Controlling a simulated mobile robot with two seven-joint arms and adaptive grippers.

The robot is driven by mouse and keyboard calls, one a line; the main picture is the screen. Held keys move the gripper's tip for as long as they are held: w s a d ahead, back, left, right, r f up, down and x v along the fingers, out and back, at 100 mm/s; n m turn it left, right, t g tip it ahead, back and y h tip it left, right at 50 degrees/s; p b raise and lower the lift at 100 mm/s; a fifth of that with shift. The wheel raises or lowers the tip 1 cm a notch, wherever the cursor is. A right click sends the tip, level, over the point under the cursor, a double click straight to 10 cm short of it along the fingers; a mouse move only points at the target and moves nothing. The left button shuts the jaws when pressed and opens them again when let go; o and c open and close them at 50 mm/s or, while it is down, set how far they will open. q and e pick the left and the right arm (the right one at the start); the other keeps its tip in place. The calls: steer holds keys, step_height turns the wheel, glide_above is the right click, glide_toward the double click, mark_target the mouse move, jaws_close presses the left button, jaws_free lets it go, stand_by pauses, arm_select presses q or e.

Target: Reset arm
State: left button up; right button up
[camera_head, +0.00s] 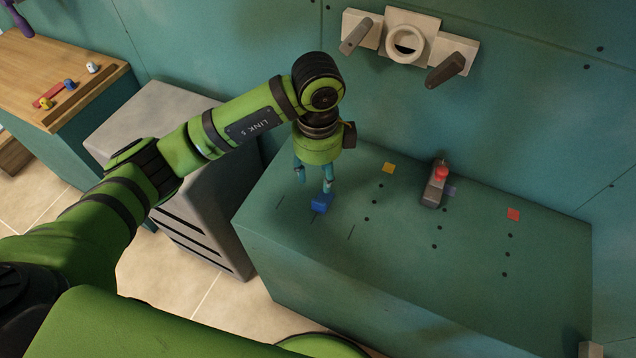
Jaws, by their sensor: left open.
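My green left arm (235,122) reaches in from the left over a teal bench. Its left gripper (313,187) points down with two thin teal fingers spread apart. A blue block (321,203) lies on the bench top just below the fingertips, close to the right finger. I cannot tell whether finger and block touch. Nothing shows held between the fingers. My right gripper is not in view.
The teal bench (400,262) has several holes, an orange square (388,167), a red square (513,214) and a grey device with a red button (436,186). A wall fixture (407,40) has two pegs. A grey cabinet (165,120) and wooden-topped table (50,75) stand left.

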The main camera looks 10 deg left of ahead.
arm_select(q)
steer(key=shift+r, duration=0.55)
